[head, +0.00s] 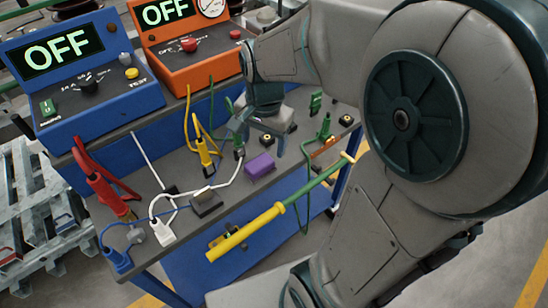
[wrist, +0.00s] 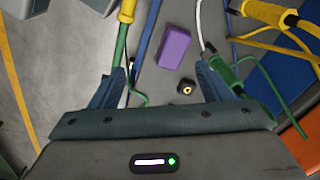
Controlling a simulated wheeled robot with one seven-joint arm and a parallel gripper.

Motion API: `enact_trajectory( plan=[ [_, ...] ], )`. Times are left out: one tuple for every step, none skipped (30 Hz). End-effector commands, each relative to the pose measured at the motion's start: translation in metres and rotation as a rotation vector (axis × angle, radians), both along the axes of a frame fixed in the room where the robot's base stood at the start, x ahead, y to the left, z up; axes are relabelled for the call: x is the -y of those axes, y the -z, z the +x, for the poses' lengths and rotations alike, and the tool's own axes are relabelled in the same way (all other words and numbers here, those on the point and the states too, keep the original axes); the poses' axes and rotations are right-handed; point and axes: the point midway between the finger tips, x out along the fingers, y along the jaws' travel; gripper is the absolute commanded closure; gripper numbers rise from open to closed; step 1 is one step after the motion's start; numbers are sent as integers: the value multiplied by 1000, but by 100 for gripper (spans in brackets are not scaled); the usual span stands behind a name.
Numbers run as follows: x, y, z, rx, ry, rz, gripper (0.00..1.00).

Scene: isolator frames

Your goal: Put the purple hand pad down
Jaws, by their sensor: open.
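The purple hand pad (head: 260,165) is a small block lying on the grey top of the blue bench (head: 285,172), near its front edge. In the wrist view the pad (wrist: 174,48) lies ahead of the open jaws, apart from them. My gripper (wrist: 168,80) is open, with nothing between its fingertips. In the head view my gripper (head: 260,135) hangs just behind and above the pad, partly hidden by my arm.
Blue (head: 80,75) and orange (head: 185,45) boxes reading OFF stand at the back. Red (head: 100,185), yellow (head: 204,158) and green (head: 325,128) probes with leads crowd the bench. A yellow-handled green rod (head: 245,232) runs along the front edge. A small black-and-brass piece (wrist: 186,88) lies near the jaws.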

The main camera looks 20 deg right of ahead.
Motion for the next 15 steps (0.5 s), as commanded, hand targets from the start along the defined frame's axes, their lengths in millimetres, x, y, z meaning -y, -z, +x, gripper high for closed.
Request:
enact_trajectory(
  plan=[
    [0,-7,-14,29,-101,-6,29],
    [0,-9,-22,45,-169,-14,29],
    [0,-12,-32,65,-259,-26,29],
    [0,-14,-39,78,-323,-36,29],
    [0,-15,-46,90,-385,-47,29],
    [0,-17,-55,105,-463,-63,29],
    [0,-17,-60,115,-515,-75,29],
    [0,-18,-66,123,-564,-87,29],
    [0,-18,-72,132,-622,-101,29],
    [0,-18,-76,138,-660,-112,29],
    [0,-18,-79,143,-692,-120,29],
    [0,-18,-83,148,-729,-130,29],
    [0,-18,-85,150,-750,-137,29],
    [0,-17,-87,152,-767,-141,29],
    [1,-17,-88,154,-784,-146,29]
  ],
)
